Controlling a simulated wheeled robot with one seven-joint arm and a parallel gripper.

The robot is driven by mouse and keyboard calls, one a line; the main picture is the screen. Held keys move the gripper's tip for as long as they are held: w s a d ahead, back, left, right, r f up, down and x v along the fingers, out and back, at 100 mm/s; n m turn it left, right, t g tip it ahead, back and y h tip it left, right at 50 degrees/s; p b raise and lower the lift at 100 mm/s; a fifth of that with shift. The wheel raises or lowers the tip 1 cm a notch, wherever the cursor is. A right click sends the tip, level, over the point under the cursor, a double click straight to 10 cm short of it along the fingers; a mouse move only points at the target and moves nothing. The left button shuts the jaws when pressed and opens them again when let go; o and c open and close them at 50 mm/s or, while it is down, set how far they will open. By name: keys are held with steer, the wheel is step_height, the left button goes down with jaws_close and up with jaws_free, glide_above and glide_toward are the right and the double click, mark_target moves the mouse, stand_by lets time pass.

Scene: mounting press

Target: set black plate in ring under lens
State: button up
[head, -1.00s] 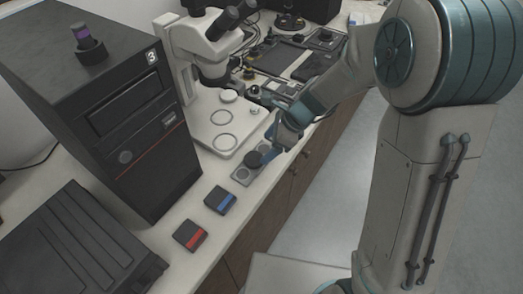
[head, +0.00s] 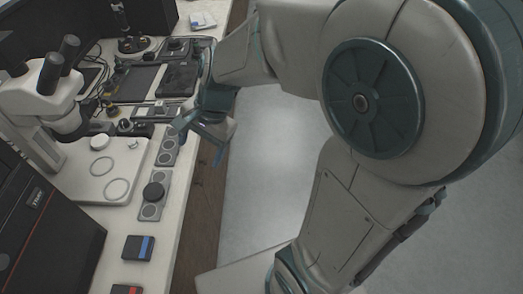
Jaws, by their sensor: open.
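A black round plate (head: 153,191) lies on a grey strip holder (head: 151,211) near the counter's front edge. The microscope (head: 43,92) stands at the left, with its lens over a pale base (head: 84,187). A thin ring outline (head: 117,190) is marked on that base. Another ring (head: 102,166) and a white disc (head: 100,142) lie closer to the lens. My gripper (head: 201,143) is open and empty, above the counter's front edge. It is beyond and to the right of the black plate, clear of it.
A second grey strip (head: 167,147) with circles lies beside my gripper. Blue-marked (head: 139,248) and red-marked (head: 126,289) small boxes sit nearer. A black tower (head: 40,225) stands at left. Dark trays (head: 177,80) and small parts fill the far counter. Floor at right is open.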

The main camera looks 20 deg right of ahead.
steer(key=s+d+r+n+t+h, duration=0.2)
steer(key=s+d+r+n+h, duration=0.1)
steer(key=s+d+n, duration=0.6)
steer(key=shift+s+d+r+n+h, duration=0.2)
steer(key=shift+d+n+h, duration=0.25)
steer(key=shift+d, duration=0.8)
steer(key=shift+o, duration=0.5)
